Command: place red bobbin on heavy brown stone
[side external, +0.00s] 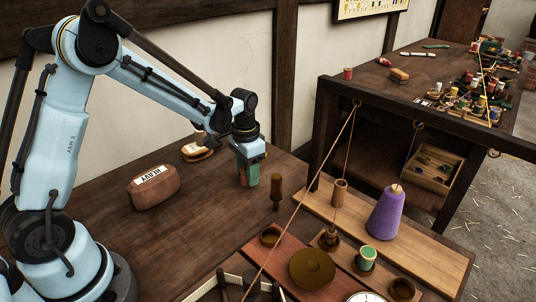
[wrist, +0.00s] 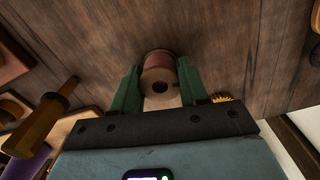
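The heavy brown stone (side external: 155,192) lies on the wooden table in the left middle of the side view, with a white label reading HEAVY on top. My gripper (side external: 248,182) points down over the table to the right of the stone. In the wrist view the red bobbin (wrist: 160,62) sits between the two green fingers of my gripper (wrist: 159,88). Its pale end with a dark hole faces the camera. The fingers appear to touch it on both sides. The side view mostly hides the bobbin behind a finger, so I cannot tell whether it touches the table.
A dark wooden peg (side external: 276,192) stands close to the right of my gripper. A purple cone (side external: 387,213) and a green spool (side external: 366,258) stand on boards at the right. A stack of light and brown pieces (side external: 197,150) sits behind the stone.

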